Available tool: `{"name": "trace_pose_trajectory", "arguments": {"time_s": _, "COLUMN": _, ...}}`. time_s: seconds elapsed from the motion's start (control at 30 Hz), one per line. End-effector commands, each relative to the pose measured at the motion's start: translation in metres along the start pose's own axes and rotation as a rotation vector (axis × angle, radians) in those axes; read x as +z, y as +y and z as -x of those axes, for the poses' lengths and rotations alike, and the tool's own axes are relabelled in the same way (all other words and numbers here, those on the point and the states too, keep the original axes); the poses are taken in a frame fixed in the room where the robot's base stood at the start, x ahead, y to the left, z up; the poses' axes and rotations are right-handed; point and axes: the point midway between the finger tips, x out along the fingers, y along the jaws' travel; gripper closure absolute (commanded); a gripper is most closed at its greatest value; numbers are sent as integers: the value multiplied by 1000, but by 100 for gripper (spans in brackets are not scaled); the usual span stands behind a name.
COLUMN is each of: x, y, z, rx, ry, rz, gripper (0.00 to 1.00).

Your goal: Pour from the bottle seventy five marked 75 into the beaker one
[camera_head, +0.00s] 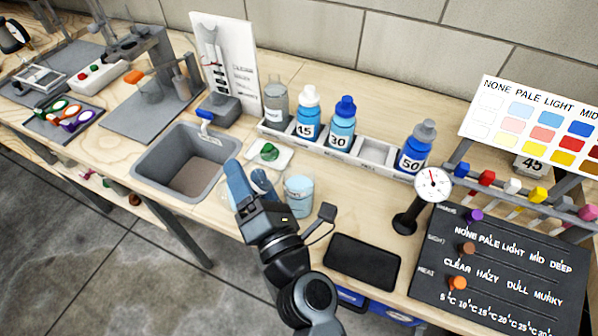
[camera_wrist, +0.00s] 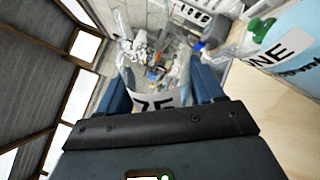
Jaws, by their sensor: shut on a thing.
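My gripper (camera_head: 250,185) is shut on a clear bottle whose white label, partly covered, seems to read 75 (camera_wrist: 157,99) in the wrist view. In the head view my fingers largely hide this bottle; its exact tilt and mouth are hard to tell. Beaker one (camera_head: 299,196) stands on the bench just right of my gripper, with pale blue liquid. It also shows at the upper right of the wrist view (camera_wrist: 292,62), with a label ending in NE. Bottle and beaker look close together, and I cannot tell whether they touch. No stream of liquid is visible.
A white rack (camera_head: 340,158) behind holds bottles 15 (camera_head: 308,118), 30 (camera_head: 341,126) and 50 (camera_head: 415,150), plus a grey one (camera_head: 276,104); one slot is empty. A sink (camera_head: 184,165) lies left.

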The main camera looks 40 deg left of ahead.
Motion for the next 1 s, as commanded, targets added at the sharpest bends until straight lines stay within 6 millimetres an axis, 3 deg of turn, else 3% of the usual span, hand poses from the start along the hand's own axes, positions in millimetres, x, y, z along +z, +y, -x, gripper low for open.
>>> {"name": "trace_pose_trajectory", "arguments": {"time_s": 1.0, "x": 2, "y": 5, "z": -1, "rx": 1, "ry": -12, "rz": -60, "gripper": 82}}
